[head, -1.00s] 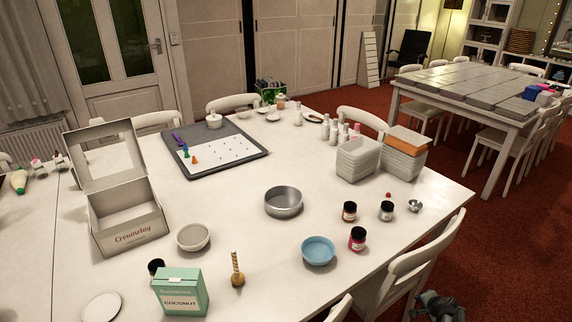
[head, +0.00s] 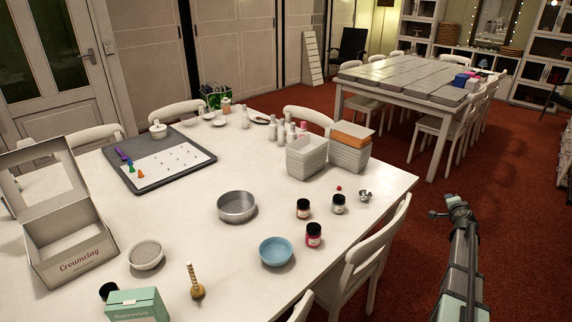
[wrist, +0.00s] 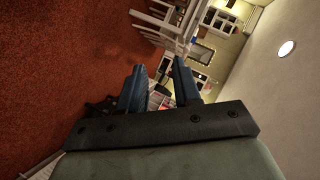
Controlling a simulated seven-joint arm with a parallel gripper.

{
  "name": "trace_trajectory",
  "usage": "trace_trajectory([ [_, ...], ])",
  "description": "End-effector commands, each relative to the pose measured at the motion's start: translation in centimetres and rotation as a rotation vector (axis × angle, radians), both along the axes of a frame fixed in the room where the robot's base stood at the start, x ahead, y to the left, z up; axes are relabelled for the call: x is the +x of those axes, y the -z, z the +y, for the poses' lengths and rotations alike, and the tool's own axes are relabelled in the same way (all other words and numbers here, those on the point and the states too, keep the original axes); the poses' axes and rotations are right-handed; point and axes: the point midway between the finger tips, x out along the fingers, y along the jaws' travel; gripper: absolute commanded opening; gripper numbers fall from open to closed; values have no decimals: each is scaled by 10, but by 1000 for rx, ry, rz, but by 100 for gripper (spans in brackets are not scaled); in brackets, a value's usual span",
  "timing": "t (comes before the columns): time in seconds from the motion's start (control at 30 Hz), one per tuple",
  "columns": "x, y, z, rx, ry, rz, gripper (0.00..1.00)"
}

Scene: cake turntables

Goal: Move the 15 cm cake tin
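The cake tin (head: 237,206) is a round, grey metal tin in the middle of the white table in the head view. It stands upright, and its inside looks empty. My gripper (head: 449,207) is to the right of the table, over the red carpet, well away from the tin. In the wrist view my gripper (wrist: 158,82) has its two dark fingers apart with nothing between them. The tin does not show in the wrist view.
A blue bowl (head: 277,251) and small jars (head: 314,235) stand near the tin. White tubs (head: 307,157) are behind it. An open cake box (head: 66,232) is at left. A chair (head: 366,255) stands between my arm and the table.

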Motion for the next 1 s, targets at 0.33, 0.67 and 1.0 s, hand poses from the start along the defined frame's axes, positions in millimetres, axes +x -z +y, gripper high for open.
trace_trajectory([
  [0.33, 95, -48, 108, -282, -353, 161, 33],
  [0.67, 153, -41, 240, -524, -718, 311, 33],
  [1.0, 188, -37, 393, -818, -1144, 443, 33],
])
